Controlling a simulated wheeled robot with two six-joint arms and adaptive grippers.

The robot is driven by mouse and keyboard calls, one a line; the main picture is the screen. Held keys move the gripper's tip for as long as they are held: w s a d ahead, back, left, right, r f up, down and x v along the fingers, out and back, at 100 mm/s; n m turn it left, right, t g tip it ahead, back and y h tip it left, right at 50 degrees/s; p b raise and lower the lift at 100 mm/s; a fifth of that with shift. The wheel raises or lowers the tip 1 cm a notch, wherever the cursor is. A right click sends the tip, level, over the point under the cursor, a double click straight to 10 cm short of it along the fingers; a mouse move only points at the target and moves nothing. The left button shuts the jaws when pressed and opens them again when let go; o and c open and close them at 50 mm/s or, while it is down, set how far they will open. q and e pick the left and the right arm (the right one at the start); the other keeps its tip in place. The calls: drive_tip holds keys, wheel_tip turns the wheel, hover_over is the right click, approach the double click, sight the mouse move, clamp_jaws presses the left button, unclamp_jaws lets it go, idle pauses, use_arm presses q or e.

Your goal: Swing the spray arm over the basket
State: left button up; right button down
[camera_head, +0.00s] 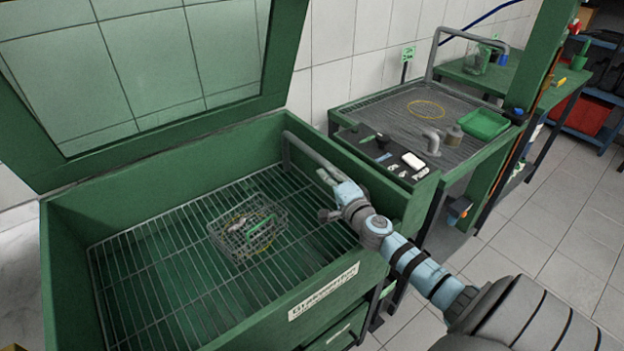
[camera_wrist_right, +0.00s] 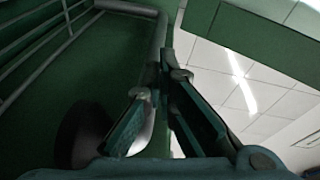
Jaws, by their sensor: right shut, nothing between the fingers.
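The spray arm (camera_head: 308,152) is a grey bent pipe at the back right inside the green parts washer; in the right wrist view its pipe (camera_wrist_right: 128,8) runs along the top and bends down behind my fingers. The wire basket (camera_head: 246,228) sits on the washer's grate, with a green handle and small parts inside. My right gripper (camera_head: 326,178) is at the pipe's near end, above the washer's right side, right of and above the basket. Its fingertips (camera_wrist_right: 167,52) are together with nothing between them. I cannot tell whether they touch the pipe. My left gripper is not in view.
The washer's lid (camera_head: 150,165) with a window stands open at the back. The grate (camera_head: 150,285) is clear around the basket. A green bench (camera_head: 395,110) at the right holds a green tray (camera_head: 484,124), a tap and small items. The floor (camera_head: 545,225) is free there.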

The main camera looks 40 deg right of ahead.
drive_tip(key=shift+w+a+f, duration=0.15)
drive_tip(key=shift+w+a, duration=0.4)
drive_tip(key=shift+a, duration=0.35)
drive_tip(key=shift+w+a+f, duration=0.15)
drive_tip(key=shift+w+a, duration=0.35)
drive_tip(key=shift+a, duration=0.35)
